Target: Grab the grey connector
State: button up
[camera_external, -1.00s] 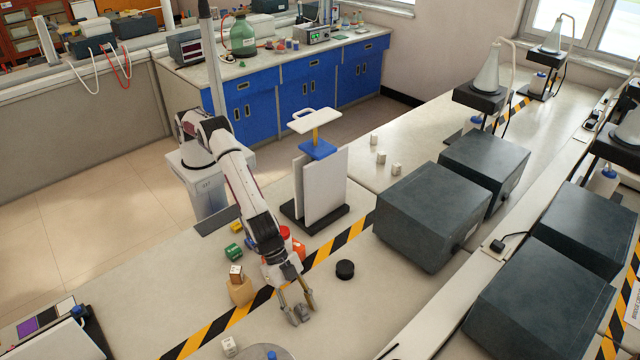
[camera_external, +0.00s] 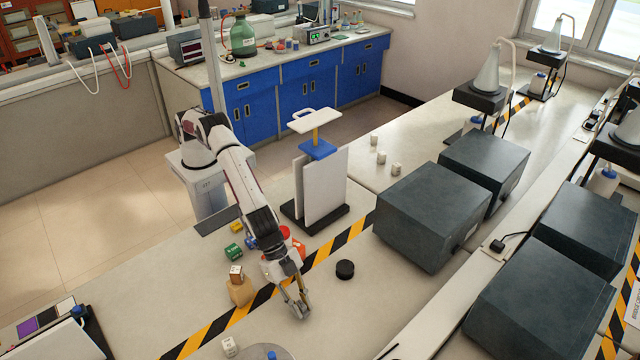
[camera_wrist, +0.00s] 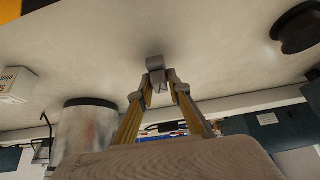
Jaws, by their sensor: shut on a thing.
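The grey connector (camera_wrist: 155,65) is a small grey piece on the bench. It shows between and just past the fingertips in the wrist view. My gripper (camera_wrist: 158,84) is shut on the connector, with its yellow-sided fingers drawn close together around it. In the external view my gripper (camera_external: 300,308) is low at the bench top, right of the striped tape. There the fingers largely hide the connector, and I cannot tell whether it touches the bench.
A black round puck (camera_external: 345,269) lies to the right. A wooden block (camera_external: 240,290) with a small cube on it stands left. A white cube (camera_external: 229,346) and a round metal object (camera_external: 268,353) are near the front. Large dark boxes (camera_external: 430,215) stand at right.

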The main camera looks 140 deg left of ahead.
aim_at(301, 304)
notch_tip(301, 304, up, 8)
jog(key=shift+r, duration=0.1)
dwell(0.4)
jog(key=shift+a, duration=0.1)
dwell(0.4)
